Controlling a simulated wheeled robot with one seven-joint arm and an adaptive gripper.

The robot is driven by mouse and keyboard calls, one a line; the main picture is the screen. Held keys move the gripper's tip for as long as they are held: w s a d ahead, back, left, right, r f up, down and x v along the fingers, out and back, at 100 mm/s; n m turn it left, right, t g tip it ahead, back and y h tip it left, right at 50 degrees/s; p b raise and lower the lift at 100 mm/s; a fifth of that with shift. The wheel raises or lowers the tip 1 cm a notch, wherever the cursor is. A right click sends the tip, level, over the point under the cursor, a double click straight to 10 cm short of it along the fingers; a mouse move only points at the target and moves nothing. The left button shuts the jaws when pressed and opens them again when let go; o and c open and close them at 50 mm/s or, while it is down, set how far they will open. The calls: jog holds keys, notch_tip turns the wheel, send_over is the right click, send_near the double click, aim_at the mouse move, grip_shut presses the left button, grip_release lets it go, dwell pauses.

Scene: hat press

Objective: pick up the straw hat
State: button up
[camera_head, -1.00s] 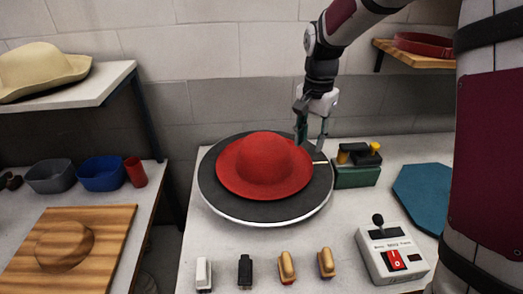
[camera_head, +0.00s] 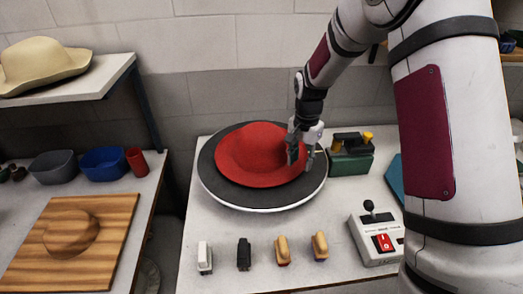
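The cream straw hat (camera_head: 43,62) lies brim down on the shelf at the upper left, partly cut off by the picture edge. My gripper (camera_head: 300,158) is far to its right, low over the round dark plate. Its two fingers are apart, at the right edge of a red hat (camera_head: 250,150). The left finger overlaps the red hat's brim in the picture; I cannot tell whether they touch. Nothing shows held in the fingers.
The white shelf (camera_head: 100,80) ends right of the straw hat. Below it are bowls (camera_head: 102,165), a red cup (camera_head: 136,160) and a wooden board (camera_head: 110,255). The round plate (camera_head: 228,192), a green box (camera_head: 350,160), several brushes and a switch box (camera_head: 378,240) occupy the right table.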

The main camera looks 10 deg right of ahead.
aim_at(300, 169)
jog(key=shift+d+f+p, duration=0.1)
jog(key=shift+f+p, duration=0.2)
jog(key=shift+f, duration=1.3)
grip_shut()
jog(key=shift+r, duration=0.2)
notch_tip(300, 169, up, 10)
jog(key=b, duration=0.2)
jog(key=c, duration=0.7)
grip_release()
jog(key=shift+f, duration=0.15)
grip_shut()
